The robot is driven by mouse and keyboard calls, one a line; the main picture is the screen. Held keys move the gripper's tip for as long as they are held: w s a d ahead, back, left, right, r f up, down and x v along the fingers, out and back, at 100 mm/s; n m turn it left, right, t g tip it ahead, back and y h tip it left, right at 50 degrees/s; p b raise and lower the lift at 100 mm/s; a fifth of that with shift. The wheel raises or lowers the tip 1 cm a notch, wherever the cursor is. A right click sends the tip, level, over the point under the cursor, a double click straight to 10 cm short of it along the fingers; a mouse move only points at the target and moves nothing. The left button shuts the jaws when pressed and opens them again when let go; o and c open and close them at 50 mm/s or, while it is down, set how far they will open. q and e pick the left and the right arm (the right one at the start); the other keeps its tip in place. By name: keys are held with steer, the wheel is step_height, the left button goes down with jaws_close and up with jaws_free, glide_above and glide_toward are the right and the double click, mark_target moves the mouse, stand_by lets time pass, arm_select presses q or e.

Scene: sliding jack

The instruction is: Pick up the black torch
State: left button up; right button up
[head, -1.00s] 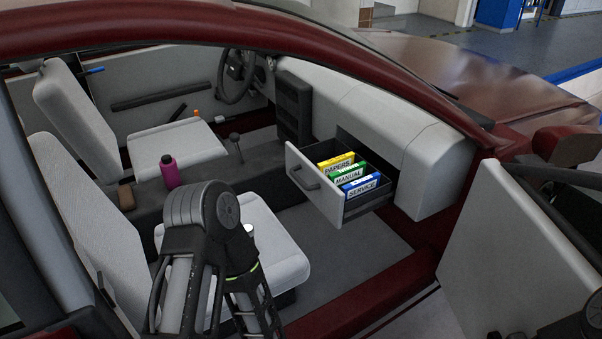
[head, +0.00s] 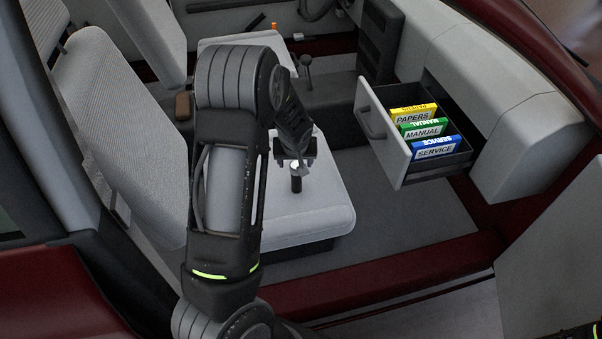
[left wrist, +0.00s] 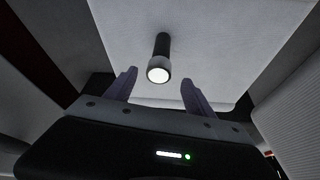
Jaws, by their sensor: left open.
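The black torch (head: 296,184) appears to stand upright on the light grey front seat cushion (head: 320,215), with its pale lit end up. In the left wrist view the torch (left wrist: 162,50) shows its bright round lens toward me, with the black body behind it. My left gripper (head: 296,155) is over the seat, just above the torch in the head view. In the left wrist view its two fingers (left wrist: 160,80) are apart, with the torch beyond and between them. I cannot tell that either finger touches it. My right gripper is not in view.
An open drawer (head: 375,127) juts from the dashboard to the right of the seat, holding yellow, green and blue boxes (head: 425,130). The seat backrest (head: 120,130) rises at the left. A gear lever (head: 306,72) is behind. The floor (head: 400,215) between seat and drawer is clear.

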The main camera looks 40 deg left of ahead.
mark_target(296, 178)
arm_select(q)
steer(key=shift+d, duration=0.1)
steer(key=shift+x, duration=1.35)
steer(key=shift+x, duration=2.65)
steer(key=shift+s+d, duration=0.1)
steer(key=shift+c, duration=0.5)
jaws_close()
